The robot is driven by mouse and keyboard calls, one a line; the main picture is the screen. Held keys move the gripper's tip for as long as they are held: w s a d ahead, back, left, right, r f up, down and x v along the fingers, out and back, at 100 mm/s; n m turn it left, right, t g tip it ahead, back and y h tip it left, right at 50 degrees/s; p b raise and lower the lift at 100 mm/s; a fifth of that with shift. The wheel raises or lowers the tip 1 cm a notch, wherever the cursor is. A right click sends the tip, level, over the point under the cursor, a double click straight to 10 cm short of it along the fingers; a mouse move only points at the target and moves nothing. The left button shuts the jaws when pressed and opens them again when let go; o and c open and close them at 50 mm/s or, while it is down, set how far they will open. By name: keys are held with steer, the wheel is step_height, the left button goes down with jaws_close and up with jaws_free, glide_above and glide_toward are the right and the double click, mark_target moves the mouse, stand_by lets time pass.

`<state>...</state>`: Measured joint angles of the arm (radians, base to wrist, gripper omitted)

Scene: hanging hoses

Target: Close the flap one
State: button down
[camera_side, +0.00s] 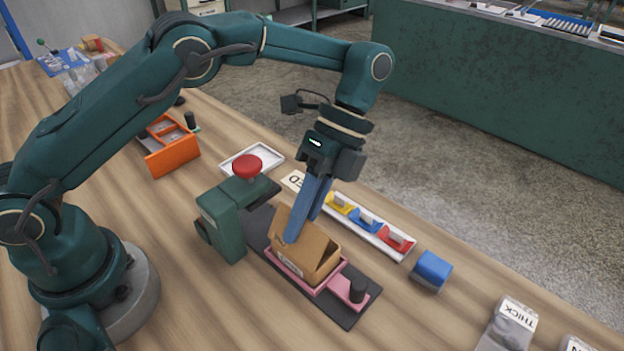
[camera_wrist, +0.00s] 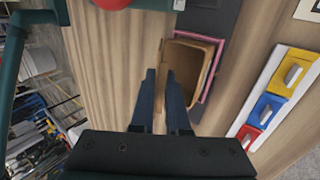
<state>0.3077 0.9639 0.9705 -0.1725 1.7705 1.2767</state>
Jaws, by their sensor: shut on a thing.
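An open brown cardboard box (camera_side: 322,268) sits in a pink tray (camera_side: 288,279) on a dark base plate. Its inside shows in the wrist view (camera_wrist: 188,66). A cardboard flap (camera_side: 279,220) stands raised along the box's left side. It also shows edge-on in the wrist view (camera_wrist: 161,76). My gripper (camera_side: 291,238) points down at the box with its blue fingers, also seen in the wrist view (camera_wrist: 162,84). The fingers are shut on the raised flap, one on each side. I cannot read a number on any flap, and part of the box is hidden behind the fingers.
A green press (camera_side: 222,218) with a red button (camera_side: 247,165) stands close left of the box. A black knob (camera_side: 358,289) is on the tray's right end. A white rack (camera_side: 396,253) with coloured blocks and a blue block (camera_side: 432,270) lie right. Wood nearer the camera is clear.

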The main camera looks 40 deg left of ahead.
steer(key=shift+w+f+g, duration=0.15)
steer(key=shift+f+g, duration=0.05)
steer(key=shift+g, duration=0.4)
steer(key=c, duration=1.1)
jaws_free()
steer(key=shift+o, duration=0.2)
steer(key=shift+r+t, duration=0.2)
steer(key=shift+t, duration=0.2)
